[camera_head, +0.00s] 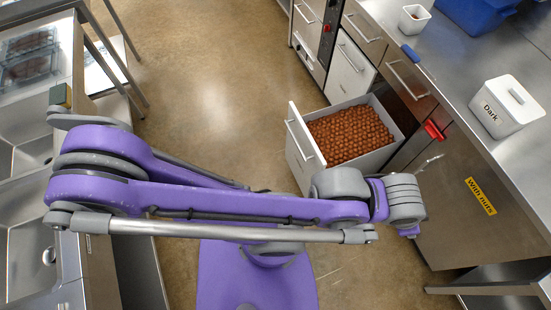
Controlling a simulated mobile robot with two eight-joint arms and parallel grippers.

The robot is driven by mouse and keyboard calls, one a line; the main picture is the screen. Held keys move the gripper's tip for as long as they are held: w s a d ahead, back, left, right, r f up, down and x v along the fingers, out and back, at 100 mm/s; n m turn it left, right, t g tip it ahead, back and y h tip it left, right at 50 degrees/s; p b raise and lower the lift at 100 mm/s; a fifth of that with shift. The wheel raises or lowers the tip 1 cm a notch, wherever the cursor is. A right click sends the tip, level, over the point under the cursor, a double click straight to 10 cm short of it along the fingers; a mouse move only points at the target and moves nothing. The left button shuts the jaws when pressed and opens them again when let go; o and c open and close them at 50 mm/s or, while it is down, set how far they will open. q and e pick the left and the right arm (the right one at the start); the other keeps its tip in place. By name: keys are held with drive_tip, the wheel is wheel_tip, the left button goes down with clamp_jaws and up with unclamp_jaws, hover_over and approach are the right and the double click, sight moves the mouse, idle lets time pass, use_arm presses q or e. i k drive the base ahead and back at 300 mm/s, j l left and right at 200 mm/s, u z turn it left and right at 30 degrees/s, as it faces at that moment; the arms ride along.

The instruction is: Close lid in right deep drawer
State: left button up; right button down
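A deep drawer (294,139) stands open at the right-hand cabinets. It is filled with many small brown balls (348,134), and its top is uncovered. I cannot make out a separate lid on or in it. A purple and grey arm of mine stretches across the lower part of the view, its grey wrist part (405,197) just to the right of and below the open drawer. No gripper fingers can be made out, so I cannot tell what either gripper holds.
A steel counter runs along the right, with a white lidded box marked "Dark" (508,108), a small white container (414,19) and a blue bin (478,14). A red object (433,130) is at the counter's front. A yellow "With nuts" label (480,196) marks the cabinet. Floor behind the arm is clear.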

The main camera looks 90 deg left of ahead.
sight(408, 51)
drive_tip(key=u, duration=2.7)
